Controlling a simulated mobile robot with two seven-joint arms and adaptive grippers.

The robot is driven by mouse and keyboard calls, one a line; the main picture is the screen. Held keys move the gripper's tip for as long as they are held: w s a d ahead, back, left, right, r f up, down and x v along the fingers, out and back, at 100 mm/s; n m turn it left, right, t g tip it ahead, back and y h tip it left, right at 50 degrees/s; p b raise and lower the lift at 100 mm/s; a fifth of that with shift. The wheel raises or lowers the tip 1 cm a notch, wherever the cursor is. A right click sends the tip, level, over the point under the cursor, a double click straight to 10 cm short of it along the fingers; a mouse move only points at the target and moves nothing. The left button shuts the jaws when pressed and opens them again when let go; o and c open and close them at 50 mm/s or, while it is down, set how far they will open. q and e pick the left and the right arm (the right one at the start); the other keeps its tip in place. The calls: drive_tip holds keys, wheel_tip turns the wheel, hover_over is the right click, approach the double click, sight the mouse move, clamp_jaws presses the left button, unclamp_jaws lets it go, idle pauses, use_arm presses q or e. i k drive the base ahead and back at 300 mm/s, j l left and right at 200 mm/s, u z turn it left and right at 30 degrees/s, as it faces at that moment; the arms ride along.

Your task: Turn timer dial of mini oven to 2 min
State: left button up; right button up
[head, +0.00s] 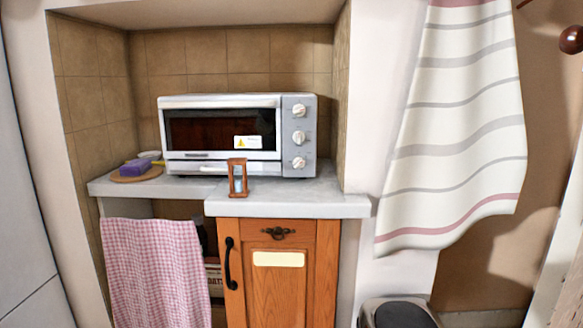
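The mini oven (222,164) is white and grey and stands on the counter inside a tiled alcove. Its dark glass door (205,130) is closed and bears a small warning label. A control panel on its right side holds a top dial (299,110), a middle dial (299,137) and a bottom dial (299,162), all white and round. Their markings are too small to read, so I cannot tell which is the timer dial or its setting. Neither gripper is in view.
A small wooden-framed hourglass (237,177) stands on the counter (290,202) before the oven. A purple sponge (134,167) lies at the left. Below are a wooden cabinet (281,290) and checked cloth (155,270). A striped towel (455,120) hangs right, above a bin (398,314).

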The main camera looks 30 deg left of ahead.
sight(299, 162)
drive_tip(key=k+j, duration=0.4)
drive_tip(key=j, duration=0.15)
drive_tip(key=k+j, duration=0.4)
drive_tip(key=j, duration=0.2)
drive_tip(key=i+z, duration=0.05)
